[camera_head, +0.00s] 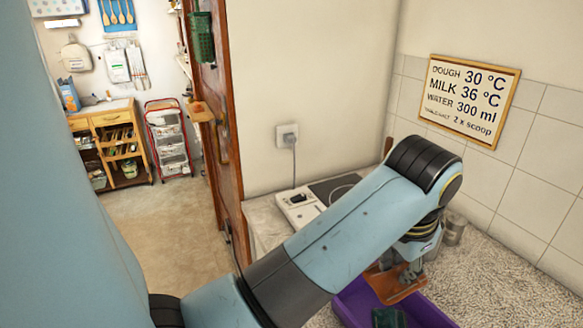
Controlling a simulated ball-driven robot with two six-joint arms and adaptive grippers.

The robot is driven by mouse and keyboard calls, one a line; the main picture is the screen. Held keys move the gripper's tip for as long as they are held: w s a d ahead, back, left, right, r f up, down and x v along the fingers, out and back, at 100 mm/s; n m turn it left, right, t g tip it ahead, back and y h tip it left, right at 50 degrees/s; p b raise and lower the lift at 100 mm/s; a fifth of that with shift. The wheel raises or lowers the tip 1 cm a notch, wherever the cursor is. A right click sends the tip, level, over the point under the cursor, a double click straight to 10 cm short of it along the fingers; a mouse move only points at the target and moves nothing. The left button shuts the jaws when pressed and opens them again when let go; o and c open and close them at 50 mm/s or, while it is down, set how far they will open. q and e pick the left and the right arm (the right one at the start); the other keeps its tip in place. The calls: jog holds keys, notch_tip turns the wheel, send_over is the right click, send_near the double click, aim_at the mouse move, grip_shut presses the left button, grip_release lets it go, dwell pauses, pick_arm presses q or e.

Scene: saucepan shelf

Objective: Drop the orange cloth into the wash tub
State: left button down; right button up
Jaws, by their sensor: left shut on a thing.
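The orange cloth (393,285) hangs from my left gripper (402,272), which is shut on it. The gripper points down over the purple wash tub (422,309), at the bottom of the picture to the right of the middle. The cloth is above the tub's far part, and its lower edge overlaps the tub in this view. I cannot tell whether it touches the tub. Something dark green (389,318) shows inside the tub. My left arm hides part of the tub, and the picture's bottom edge cuts it off. My right gripper is not in view.
The tub is on a speckled worktop (490,285). A small metal canister (454,229) stands behind the gripper. A hotplate unit (300,206) is at the back left of the counter, below a wall socket. A framed sign (468,100) hangs on the tiled wall. Open floor lies left.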

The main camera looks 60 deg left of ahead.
aim_at(394, 281)
pick_arm(q)
jog(key=shift+r, duration=0.1)
jog(key=shift+f, duration=0.2)
notch_tip(394, 281, down, 5)
jog(key=shift+r, duration=0.15)
jog(key=shift+s+f, duration=0.1)
jog(key=shift+f, duration=0.15)
jog(key=c, duration=1.1)
grip_release()
jog(key=shift+r, duration=0.1)
